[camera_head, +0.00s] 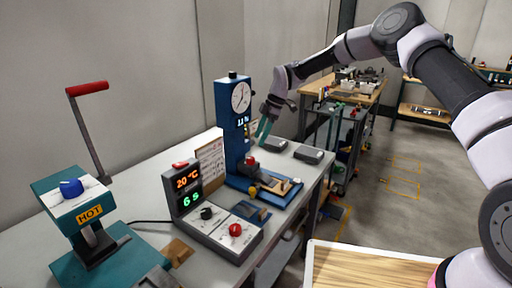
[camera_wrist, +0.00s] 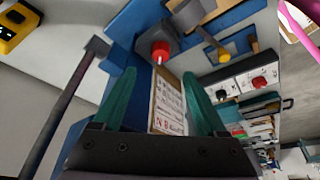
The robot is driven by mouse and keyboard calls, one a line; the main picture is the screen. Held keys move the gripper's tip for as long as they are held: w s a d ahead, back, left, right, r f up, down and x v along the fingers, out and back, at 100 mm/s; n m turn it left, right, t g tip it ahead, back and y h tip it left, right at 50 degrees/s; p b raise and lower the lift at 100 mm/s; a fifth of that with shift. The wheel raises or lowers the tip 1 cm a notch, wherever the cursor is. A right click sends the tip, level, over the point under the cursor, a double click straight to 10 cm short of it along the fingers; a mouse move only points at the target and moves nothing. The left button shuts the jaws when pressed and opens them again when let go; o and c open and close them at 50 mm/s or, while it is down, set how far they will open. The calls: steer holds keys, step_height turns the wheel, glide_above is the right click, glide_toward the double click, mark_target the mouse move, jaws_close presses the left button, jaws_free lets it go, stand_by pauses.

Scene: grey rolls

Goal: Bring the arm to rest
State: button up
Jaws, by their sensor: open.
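My gripper (camera_head: 266,127), with teal fingers, hangs at the end of my raised arm (camera_head: 395,32), just right of the blue gauge stand (camera_head: 231,135). In the wrist view my gripper (camera_wrist: 160,76) has its two fingers spread apart with nothing held between them. A printed sheet (camera_wrist: 167,103) shows in the gap, behind the fingers. The stand's red knob (camera_wrist: 161,51) shows just beyond the fingertips. My arm reaches across from the right side of the head view, bent at the elbow. Whether the fingers touch the stand cannot be told.
A grey bench (camera_head: 150,165) carries a teal hot press (camera_head: 78,205) with a red-handled lever, a control box (camera_head: 205,215) with a display, and two dark pads (camera_head: 308,154). A wooden workbench (camera_head: 345,87) stands behind. Open floor (camera_head: 400,185) lies to the right.

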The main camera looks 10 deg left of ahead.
steer(key=shift+v, duration=0.8)
steer(key=shift+d, duration=0.1)
steer(key=s+d+r+m+t+h, duration=0.15)
steer(key=s+d+r+m, duration=0.35)
steer(key=d+r, duration=0.75)
steer(key=s+d+r+m+t+h, duration=0.1)
steer(key=s+d+r+m+t, duration=0.2)
steer(key=d+r+m, duration=0.7)
steer(key=s+d+r+m+t, duration=0.1)
steer(key=s+d+r+m, duration=0.1)
steer(key=s+d+m, duration=0.2)
steer(key=s+d+r+m+t, duration=0.2)
steer(key=s+d+r+m, duration=0.1)
steer(key=s+d, duration=0.7)
steer(key=s+d+r+m+t, duration=0.1)
steer(key=s+d+r+m, duration=0.2)
steer(key=s+d+m, duration=0.2)
steer(key=s+d, duration=0.2)
steer(key=s, duration=0.2)
steer(key=shift+d+t, duration=0.3)
steer(key=shift+t, duration=0.05)
